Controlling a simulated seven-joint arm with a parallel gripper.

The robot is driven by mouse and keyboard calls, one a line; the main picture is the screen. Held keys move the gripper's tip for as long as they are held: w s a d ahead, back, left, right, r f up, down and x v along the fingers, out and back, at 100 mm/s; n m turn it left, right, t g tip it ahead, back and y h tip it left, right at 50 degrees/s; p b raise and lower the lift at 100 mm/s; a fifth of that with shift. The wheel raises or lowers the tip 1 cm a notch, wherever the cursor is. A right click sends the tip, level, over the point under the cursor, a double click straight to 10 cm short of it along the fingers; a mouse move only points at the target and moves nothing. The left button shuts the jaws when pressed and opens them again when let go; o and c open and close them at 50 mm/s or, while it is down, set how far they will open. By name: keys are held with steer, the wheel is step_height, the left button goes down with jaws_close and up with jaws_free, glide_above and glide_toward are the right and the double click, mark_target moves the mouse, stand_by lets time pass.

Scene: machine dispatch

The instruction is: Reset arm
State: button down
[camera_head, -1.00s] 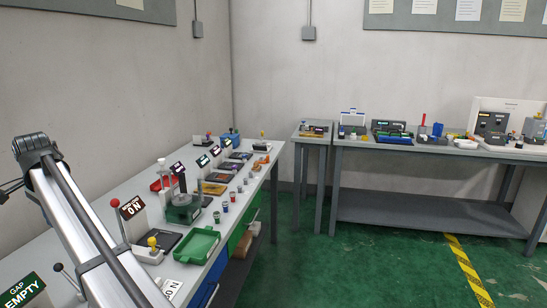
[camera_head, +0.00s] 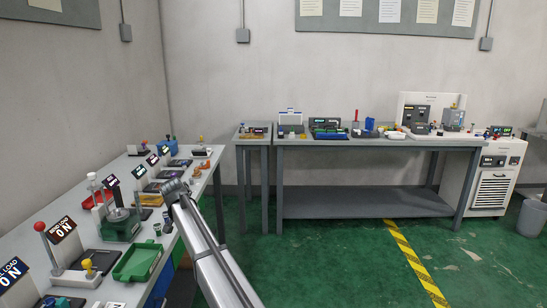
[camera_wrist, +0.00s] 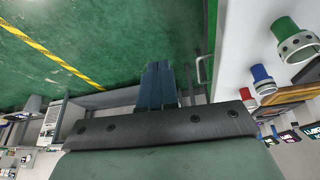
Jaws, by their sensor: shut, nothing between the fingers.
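My gripper (camera_wrist: 158,85) shows in the wrist view with its two dark blue fingers pressed together and nothing between them. The fingers reach out over the green floor, beside a bench edge. In the head view my arm rises from the bottom middle to a grey joint beside the left bench (camera_head: 75,216); I cannot make out the gripper's fingers there. A green cup (camera_wrist: 293,40), a blue cup (camera_wrist: 262,78) and a red cup (camera_wrist: 247,98) lie to the right of the fingers in the wrist view, apart from them.
The left bench carries a green tray (camera_head: 138,262), small dark displays and several cups. A long grey bench (camera_head: 375,143) with devices stands along the back wall, and a white cabinet (camera_head: 492,175) stands at its right. Green floor with a yellow-black stripe (camera_head: 415,262) is open between them.

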steer(key=s+d+f+g+h, duration=0.1)
steer(key=s+d+f, duration=0.2)
steer(key=d+f, duration=0.9)
steer(key=s+d+f+g, duration=0.2)
steer(key=s+d+f, duration=0.1)
steer(key=d+f, duration=0.85)
steer(key=s+d+f+n+g, duration=0.1)
steer(key=s+d+f+g, duration=0.1)
steer(key=s+d+f, duration=0.65)
steer(key=s+d+f+g, duration=0.1)
steer(key=s+d+f, duration=0.4)
steer(key=s+f, duration=0.5)
steer(key=s+d+f+g, duration=0.1)
steer(key=s+d+f, duration=0.2)
steer(key=s, duration=0.8)
steer(key=s+d+f+g+y, duration=0.1)
steer(key=s+d+f, duration=0.3)
steer(key=s, duration=0.8)
steer(key=s+d+f+g+y, duration=0.1)
steer(key=s+d+f+g, duration=0.2)
steer(key=s, duration=0.9)
steer(key=shift+d+f, duration=0.15)
steer(key=shift+d, duration=0.05)
